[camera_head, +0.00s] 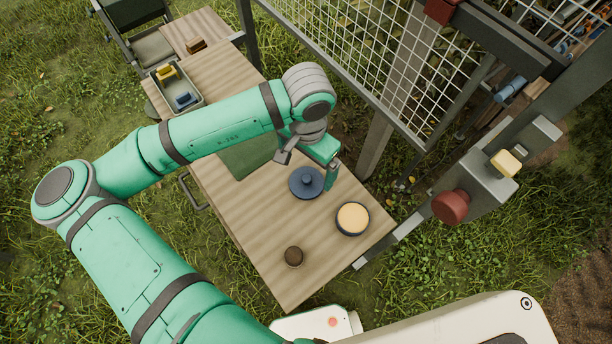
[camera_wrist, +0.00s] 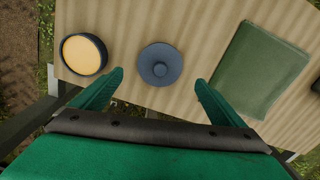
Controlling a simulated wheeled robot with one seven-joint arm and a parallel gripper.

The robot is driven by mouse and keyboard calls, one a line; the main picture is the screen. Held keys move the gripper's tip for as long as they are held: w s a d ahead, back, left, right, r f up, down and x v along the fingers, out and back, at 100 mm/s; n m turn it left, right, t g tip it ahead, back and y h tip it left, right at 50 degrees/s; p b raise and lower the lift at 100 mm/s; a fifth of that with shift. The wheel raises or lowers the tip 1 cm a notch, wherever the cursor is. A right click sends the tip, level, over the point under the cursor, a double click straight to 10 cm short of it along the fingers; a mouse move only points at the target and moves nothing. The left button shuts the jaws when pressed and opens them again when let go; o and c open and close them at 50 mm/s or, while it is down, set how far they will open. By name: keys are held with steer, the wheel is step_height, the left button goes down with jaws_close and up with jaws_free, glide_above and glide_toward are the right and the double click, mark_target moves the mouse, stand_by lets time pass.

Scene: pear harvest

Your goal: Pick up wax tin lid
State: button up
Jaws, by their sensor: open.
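The wax tin lid (camera_head: 306,183) is a round dark blue disc with a small knob in its middle. It lies flat on the wooden table, and it also shows in the wrist view (camera_wrist: 160,65). The open wax tin (camera_head: 352,219), dark with pale yellow wax inside, stands beside it, apart from the lid; the wrist view shows it at the left (camera_wrist: 84,55). My gripper (camera_wrist: 159,80) is open and empty, its two green fingers spread on either side of the lid's line. In the head view my gripper (camera_head: 308,168) hangs near the lid; its exact height is unclear.
A dark green folded cloth (camera_wrist: 258,70) lies on the table to the lid's right in the wrist view. A grey tray (camera_head: 190,103) holds yellow and blue items. A wire mesh panel (camera_head: 370,60) stands behind the table.

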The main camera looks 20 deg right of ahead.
mark_target(307, 178)
steer(key=shift+w+a+f, duration=0.1)
steer(key=shift+f, duration=3.35)
steer(key=shift+s, duration=0.2)
steer(key=c, duration=1.1)
